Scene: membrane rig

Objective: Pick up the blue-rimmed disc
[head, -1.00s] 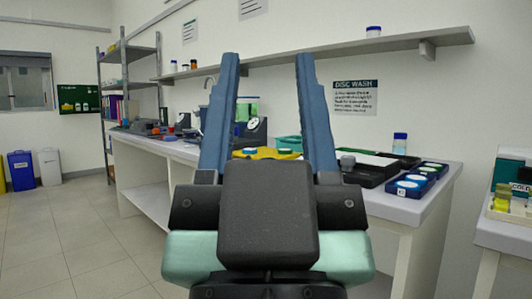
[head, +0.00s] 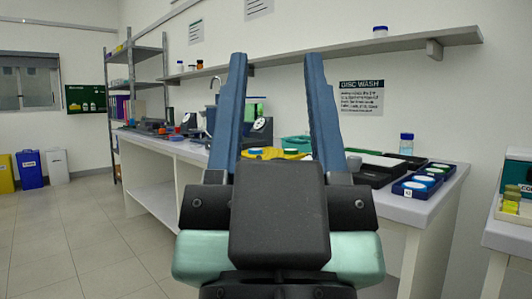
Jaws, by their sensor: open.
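My gripper (head: 277,60) is open and empty, its two long blue fingers pointing up in the middle of the head view. It stands in front of the white bench (head: 400,210), apart from anything on it. Dark blue trays (head: 402,191) with pale round discs stand at the bench's right end, to the right of my gripper. A white disc (head: 415,185) lies in the nearest tray. The discs are too small for me to tell which one has a blue rim. My fingers and gripper body hide part of the bench.
A black tray (head: 372,175) and a blue-capped bottle (head: 406,144) stand beside the blue trays. A yellow item (head: 258,154) and a dial gauge (head: 262,128) are partly behind my fingers. A wall shelf (head: 380,46) runs above. The floor (head: 90,235) at left is clear.

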